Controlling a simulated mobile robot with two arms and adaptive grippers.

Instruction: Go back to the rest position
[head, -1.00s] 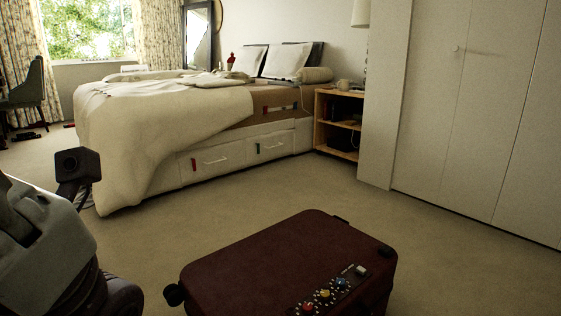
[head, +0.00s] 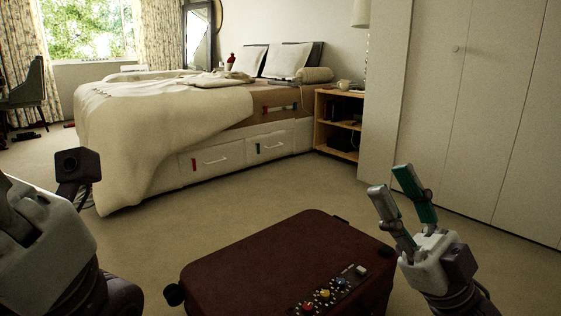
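My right gripper (head: 393,178) shows at the lower right of the head view, above and to the right of the suitcase. Its two fingers, one grey and one green, point up and stand apart with nothing between them. My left arm shows at the lower left, but the fingers of its gripper are not in the picture. The dark red suitcase (head: 270,255) lies closed on the floor at the bottom centre, with a strip of coloured parts on its near edge. No gripper is seen touching it.
A bed (head: 160,125) with a cream cover and drawers stands behind. A wooden shelf unit (head: 338,140) is beside it. White closet doors (head: 490,100) close off the right side. Carpet (head: 240,205) is clear between the suitcase and the bed.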

